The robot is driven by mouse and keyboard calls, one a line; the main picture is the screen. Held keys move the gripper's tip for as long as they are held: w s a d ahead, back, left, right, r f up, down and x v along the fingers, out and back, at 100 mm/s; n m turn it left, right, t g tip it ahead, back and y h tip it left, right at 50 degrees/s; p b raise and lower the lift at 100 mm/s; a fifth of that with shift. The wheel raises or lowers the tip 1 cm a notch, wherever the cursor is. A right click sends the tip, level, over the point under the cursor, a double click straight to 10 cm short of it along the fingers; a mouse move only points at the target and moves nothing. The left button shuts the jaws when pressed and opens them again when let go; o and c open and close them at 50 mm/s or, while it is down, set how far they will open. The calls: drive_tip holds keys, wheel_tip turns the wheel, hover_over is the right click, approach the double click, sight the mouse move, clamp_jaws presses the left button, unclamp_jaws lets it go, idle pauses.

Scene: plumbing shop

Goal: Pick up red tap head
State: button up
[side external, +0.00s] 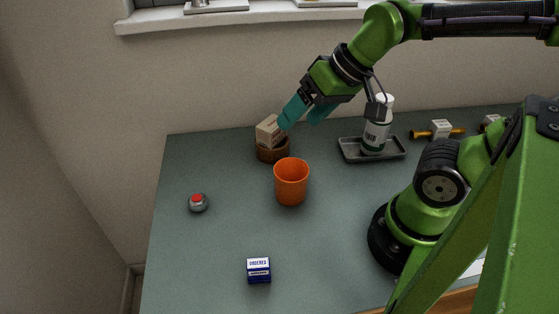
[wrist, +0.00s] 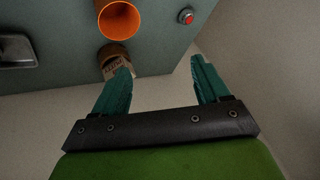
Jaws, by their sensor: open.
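The red tap head (side external: 198,202) stands on the left part of the grey-green table, a small round grey piece with a red top. In the wrist view the red tap head (wrist: 186,16) is near the top, beyond the fingertips. My gripper (side external: 301,114) is open and empty, with its teal fingers above the back of the table, near a cardboard box. In the wrist view my gripper (wrist: 162,65) has its fingers wide apart, with nothing between them. The tap head is well away from the fingers.
The cardboard box (side external: 268,130) sits in a round brown holder (side external: 272,154) close to my fingers. An orange cup (side external: 291,182) stands in front. A white bottle (side external: 376,135) stands on a dark tray (side external: 396,150). A blue box (side external: 258,270) lies at the front. Table around the tap head is clear.

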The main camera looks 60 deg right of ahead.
drive_tip(key=w+a+f+n+g, duration=0.2)
drive_tip(key=w+a+g, duration=0.1)
drive_tip(key=w+a, duration=0.3)
drive_tip(key=n+g+h, duration=0.1)
drive_tip(key=g+h, duration=0.1)
hover_over(197, 198)
drive_tip(key=s, duration=0.1)
drive_tip(key=f, duration=1.4)
drive_tip(key=shift+s+a+f, duration=0.15)
drive_tip(key=shift+a+f, duration=0.05)
drive_tip(key=shift+f, duration=0.1)
drive_tip(key=shift+w+d+f, duration=0.1)
drive_tip(key=shift+w+f, duration=0.1)
drive_tip(key=shift+f, duration=0.7)
drive_tip(key=shift+w+f, duration=0.2)
drive_tip(key=shift+f, duration=0.65)
drive_tip(key=shift+w+d+f, duration=0.1)
drive_tip(key=shift+w+f, duration=0.1)
drive_tip(key=shift+f, duration=0.7)
drive_tip(key=shift+c, duration=0.3)
drive_tip(key=c, duration=1.1)
